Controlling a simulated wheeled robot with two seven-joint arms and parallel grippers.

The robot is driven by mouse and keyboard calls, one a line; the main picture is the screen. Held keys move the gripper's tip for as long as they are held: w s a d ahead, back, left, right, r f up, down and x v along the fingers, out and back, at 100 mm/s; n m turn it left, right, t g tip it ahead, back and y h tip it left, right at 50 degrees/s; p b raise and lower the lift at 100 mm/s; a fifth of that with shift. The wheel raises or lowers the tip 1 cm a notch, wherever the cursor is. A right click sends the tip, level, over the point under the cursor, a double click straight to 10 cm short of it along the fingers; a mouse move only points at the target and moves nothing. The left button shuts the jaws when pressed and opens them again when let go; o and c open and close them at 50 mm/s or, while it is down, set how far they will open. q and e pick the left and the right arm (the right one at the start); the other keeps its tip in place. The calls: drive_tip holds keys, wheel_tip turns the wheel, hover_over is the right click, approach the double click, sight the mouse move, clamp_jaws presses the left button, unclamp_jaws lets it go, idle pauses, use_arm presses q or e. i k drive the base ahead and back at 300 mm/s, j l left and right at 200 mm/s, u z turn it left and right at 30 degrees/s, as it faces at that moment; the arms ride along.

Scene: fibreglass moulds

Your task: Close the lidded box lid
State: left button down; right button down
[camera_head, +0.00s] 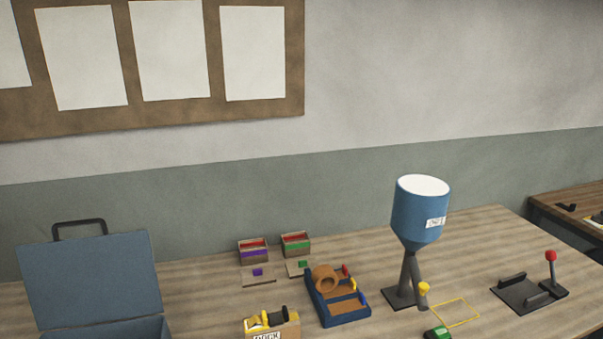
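The lidded box is blue-grey and stands at the lower left of the head view. Its lid (92,281) stands up, tilted a little back, with a dark handle (79,229) at its top edge. The box body (150,328) shows only as a strip below the lid; the rest is cut off by the bottom edge of the picture. Neither of my grippers is in view.
Right of the box are two small bins (253,254), a blue tray (323,312) with a brown ring, and a labelled block (270,325). Further right stand a blue hopper (419,217) and a red-knobbed lever device (529,290). Bare tabletop (202,290) lies beside the box.

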sight(74, 281)
drive_tip(key=u, duration=1.35)
